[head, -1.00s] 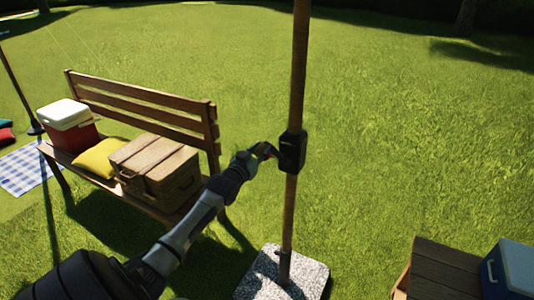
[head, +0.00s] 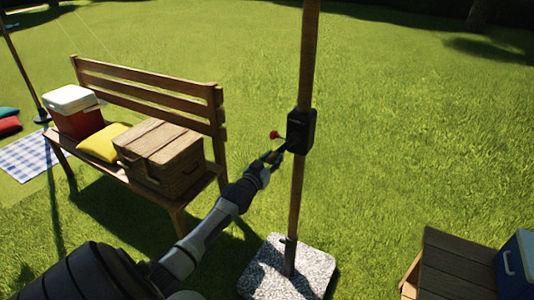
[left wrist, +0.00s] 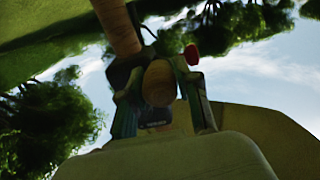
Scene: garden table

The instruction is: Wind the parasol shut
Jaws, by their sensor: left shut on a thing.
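The parasol's wooden pole (head: 297,210) stands upright in a speckled stone base (head: 262,275). A black crank box (head: 301,131) is fixed on the pole. My left gripper (head: 271,157) is just left of and below the box, shut on the crank handle. In the left wrist view, the round wooden end of the crank handle (left wrist: 159,84) sits between the two fingers. A red knob (head: 274,134) shows just above the gripper, and beside one finger in the left wrist view (left wrist: 191,54). The canopy is outside the head view. My right gripper is not in view.
A wooden bench (head: 150,92) at left holds a red cooler (head: 75,120), a yellow cushion (head: 101,143) and a wicker hamper (head: 162,160). A wooden crate (head: 450,265) and blue cooler (head: 520,265) are at lower right. Open lawn lies behind the pole.

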